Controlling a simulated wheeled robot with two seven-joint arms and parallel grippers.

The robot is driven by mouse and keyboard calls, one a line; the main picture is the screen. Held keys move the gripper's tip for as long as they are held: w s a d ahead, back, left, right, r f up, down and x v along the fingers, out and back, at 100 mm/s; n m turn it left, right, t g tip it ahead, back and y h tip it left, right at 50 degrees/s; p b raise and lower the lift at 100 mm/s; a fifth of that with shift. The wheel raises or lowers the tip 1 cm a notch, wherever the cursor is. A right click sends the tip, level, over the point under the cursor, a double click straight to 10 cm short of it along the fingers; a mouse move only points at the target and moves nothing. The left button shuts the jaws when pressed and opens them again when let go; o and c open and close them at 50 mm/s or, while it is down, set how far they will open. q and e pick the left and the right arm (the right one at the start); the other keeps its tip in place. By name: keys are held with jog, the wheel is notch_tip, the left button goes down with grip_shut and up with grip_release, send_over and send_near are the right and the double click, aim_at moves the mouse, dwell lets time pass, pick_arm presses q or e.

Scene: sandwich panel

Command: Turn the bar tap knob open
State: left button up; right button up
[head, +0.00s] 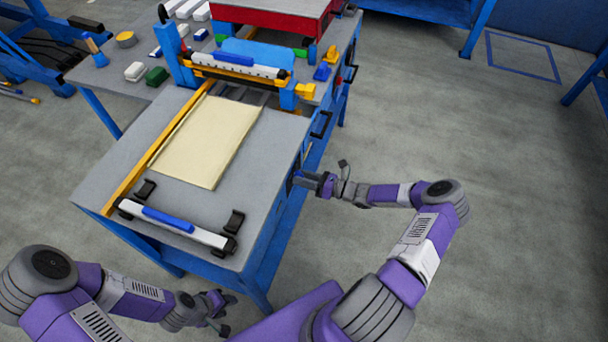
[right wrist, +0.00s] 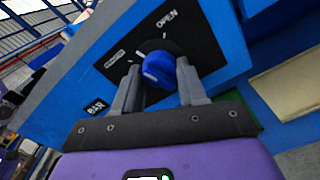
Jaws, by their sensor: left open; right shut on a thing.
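The blue bar tap knob (right wrist: 160,68) sits on a black panel (right wrist: 187,45) in the right wrist view. White marks around it include the word OPEN at the upper right and another label at the left. In the head view my right gripper (head: 308,181) is at the table's right side and hides the knob. My left gripper (head: 222,312) is open and empty near the table's front corner.
The blue-framed table (head: 110,180) carries a cream sheet (head: 208,140), a yellow rail and a white bar with a blue strip (head: 175,223). Black handles (head: 321,124) stick out of its right side beyond my right gripper. The floor to the right is clear.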

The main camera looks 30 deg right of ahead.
jog(key=shift+m+p, duration=0.65)
jog(key=shift+m, duration=5.65)
jog(key=o, duration=1.1)
jog(key=shift+c, duration=0.2)
jog(key=v, duration=0.7)
jog(key=shift+s+d, duration=0.15)
jog(key=shift+s, duration=0.15)
